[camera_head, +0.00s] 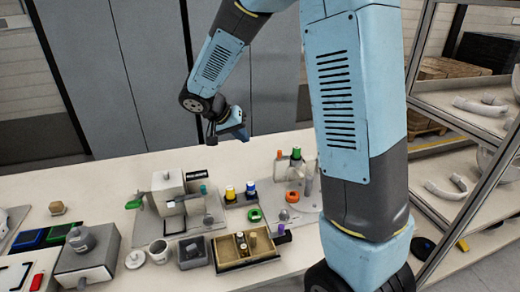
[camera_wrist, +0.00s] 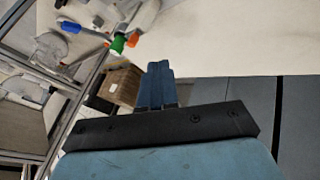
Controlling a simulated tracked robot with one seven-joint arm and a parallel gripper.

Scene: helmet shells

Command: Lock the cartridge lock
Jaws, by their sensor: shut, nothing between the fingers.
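A grey machine (camera_head: 168,192) with a green-tipped handle at its left stands on a pale plate on the table. It may carry the cartridge lock, but I cannot tell the lock part or its state at this size. My gripper (camera_head: 241,134) is raised in the air near the table's back edge, up and to the right of the machine and apart from everything. In the wrist view my gripper (camera_wrist: 158,84) shows its two blue fingers pressed together, shut and empty. The machine is not recognizable in the wrist view.
Yellow- and blue-capped containers (camera_head: 240,193) stand right of the machine. A wooden tray (camera_head: 228,262) and a dark box (camera_head: 192,253) are in front. A green-capped bottle (camera_head: 296,154) is at the back right; a grey appliance (camera_head: 85,262) is at the left. Shelving (camera_head: 455,110) bounds the right side.

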